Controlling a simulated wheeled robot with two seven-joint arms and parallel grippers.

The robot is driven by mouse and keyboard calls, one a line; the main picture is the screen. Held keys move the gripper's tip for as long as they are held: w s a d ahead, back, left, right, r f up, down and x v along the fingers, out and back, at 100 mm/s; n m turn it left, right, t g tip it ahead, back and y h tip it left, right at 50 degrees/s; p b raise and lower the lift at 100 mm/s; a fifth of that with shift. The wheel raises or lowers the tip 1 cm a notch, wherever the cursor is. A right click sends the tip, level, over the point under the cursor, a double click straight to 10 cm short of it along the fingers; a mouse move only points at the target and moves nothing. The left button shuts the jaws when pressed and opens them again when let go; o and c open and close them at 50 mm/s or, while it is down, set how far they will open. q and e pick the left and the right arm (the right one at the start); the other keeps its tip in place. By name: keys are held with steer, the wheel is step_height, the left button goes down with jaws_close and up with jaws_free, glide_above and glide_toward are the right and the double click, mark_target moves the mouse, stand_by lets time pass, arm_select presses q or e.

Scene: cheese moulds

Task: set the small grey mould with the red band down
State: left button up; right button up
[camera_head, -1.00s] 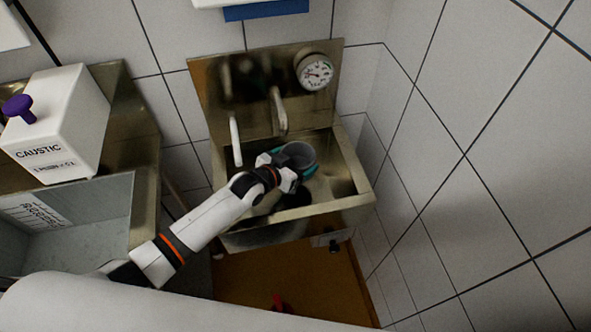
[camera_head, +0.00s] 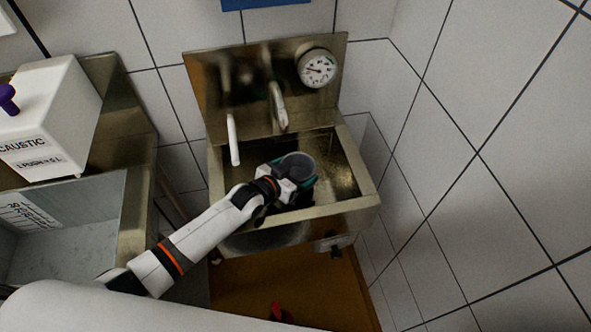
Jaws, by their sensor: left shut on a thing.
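A small grey round mould (camera_head: 298,164) is in the camera_head view, over the basin of a steel sink (camera_head: 362,204). I look down into its open top; no red band shows from here. My left gripper (camera_head: 299,184) is shut on the mould, with its teal fingertips at the mould's near side and flank. The mould appears within the basin's outline, but I cannot tell whether it touches the basin floor. My right gripper is not in view.
The sink has a tap (camera_head: 278,105), a white lever (camera_head: 233,139) and a round gauge (camera_head: 317,68) on its back panel. A white caustic container (camera_head: 52,120) with a purple knob stands at left above a grey tub (camera_head: 85,225). Tiled wall closes the right.

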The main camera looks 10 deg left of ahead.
arm_select(q)
steer(key=o, duration=0.7)
steer(key=shift+o, duration=0.3)
steer(key=shift+r, duration=0.1)
steer(key=shift+r+p, duration=0.3)
steer(key=shift+r, duration=0.05)
steer(key=v, duration=1.2)
steer(key=shift+r, duration=0.2)
steer(key=shift+d, duration=0.1)
